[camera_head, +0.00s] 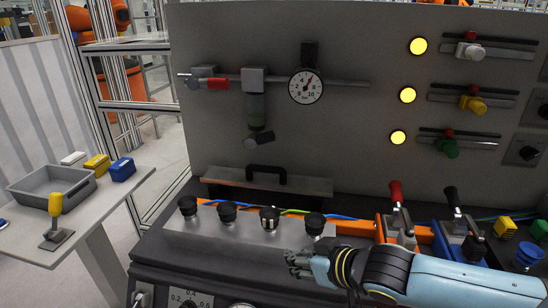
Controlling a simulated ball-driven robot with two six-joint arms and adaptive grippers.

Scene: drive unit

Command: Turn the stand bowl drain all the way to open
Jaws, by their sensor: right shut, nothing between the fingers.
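A filter bowl (256,105), dark green and translucent, hangs under the air line on the upright grey panel. Below it is a short dark grey drain piece (258,139), tilted to the left; I take this to be the bowl drain. Its exact setting cannot be read from here. My right gripper (293,262) is shut and empty, low in front of the row of black knobs. It is well below the drain and a little to its right, touching nothing that I can make out. My left gripper is not in view.
A round gauge (305,87) and a red lever (218,84) flank the bowl. A black handle (266,173) on a grey cover sticks out below the drain. Black knobs (270,217) stand in front. Red-handled (396,192) and black-handled levers are on the right.

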